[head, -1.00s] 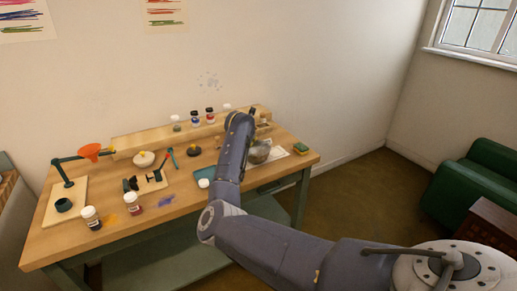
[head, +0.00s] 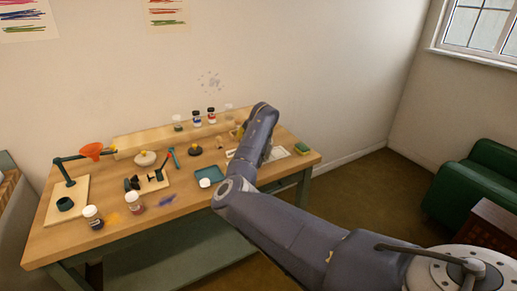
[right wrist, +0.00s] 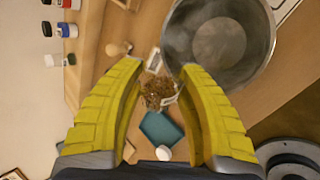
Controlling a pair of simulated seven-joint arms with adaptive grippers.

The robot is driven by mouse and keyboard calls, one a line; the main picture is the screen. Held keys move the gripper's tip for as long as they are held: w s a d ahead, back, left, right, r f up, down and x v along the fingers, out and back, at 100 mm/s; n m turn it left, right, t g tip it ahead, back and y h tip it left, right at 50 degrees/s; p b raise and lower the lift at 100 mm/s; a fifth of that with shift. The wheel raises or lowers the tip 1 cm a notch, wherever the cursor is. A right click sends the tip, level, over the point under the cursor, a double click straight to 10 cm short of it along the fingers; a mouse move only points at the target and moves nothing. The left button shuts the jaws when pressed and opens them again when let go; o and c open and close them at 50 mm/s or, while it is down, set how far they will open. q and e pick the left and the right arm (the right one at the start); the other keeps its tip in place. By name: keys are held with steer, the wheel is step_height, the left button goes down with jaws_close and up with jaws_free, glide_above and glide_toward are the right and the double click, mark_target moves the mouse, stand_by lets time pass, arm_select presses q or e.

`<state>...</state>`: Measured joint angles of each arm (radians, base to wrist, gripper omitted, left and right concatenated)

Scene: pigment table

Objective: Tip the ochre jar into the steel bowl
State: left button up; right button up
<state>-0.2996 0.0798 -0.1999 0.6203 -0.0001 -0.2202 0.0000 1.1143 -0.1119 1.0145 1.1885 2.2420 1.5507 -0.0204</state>
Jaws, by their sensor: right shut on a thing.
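The ochre jar (right wrist: 158,92) shows in the right wrist view as a small clear jar with brownish contents. My right gripper (right wrist: 160,72), with yellow fingers, is shut on it, and the jar sits between the fingertips. The steel bowl (right wrist: 222,42) is just beyond and right of the fingertips in that view; no ochre can be made out inside it. In the head view my right arm hides the bowl and jar. I cannot tell how far the jar is tilted. My left gripper is not in view.
A teal tray (head: 210,174) with a white lid (head: 205,183) lies left of my right arm. A sponge (head: 302,148) sits at the table's right end. Several jars stand on the back shelf (head: 160,140). An orange funnel (head: 92,150) is at the far left.

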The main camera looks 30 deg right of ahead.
steer(key=shift+f, duration=0.1)
steer(key=shift+r+m+y, duration=0.35)
steer(key=shift+m+y, duration=0.05)
steer(key=shift+y, duration=0.4)
steer(key=shift+d+f+m+y, duration=0.2)
steer(key=shift+f+m+y, duration=0.15)
steer(key=shift+y, duration=0.35)
steer(key=shift+r+t+y, duration=0.2)
steer(key=shift+t+y, duration=0.1)
steer(key=shift+y, duration=0.2)
steer(key=shift+d+r+m+y, duration=0.1)
steer(key=shift+d+m+y, duration=0.05)
steer(key=shift+m+y, duration=0.25)
steer(key=shift+f+m+t+y, duration=0.35)
steer(key=shift+f+y, duration=0.1)
steer(key=shift+y, duration=0.15)
steer(key=shift+d+f+m+y, duration=0.3)
steer(key=shift+f+y, duration=0.1)
steer(key=shift+y, duration=0.2)
steer(key=shift+s+d+r+m+t+y, duration=0.15)
steer(key=shift+m+t+y, duration=0.1)
steer(key=shift+y, duration=0.2)
steer(key=shift+w+d+r+m+t+y, duration=0.15)
steer(key=shift+m+y, duration=0.1)
steer(key=shift+y, duration=0.2)
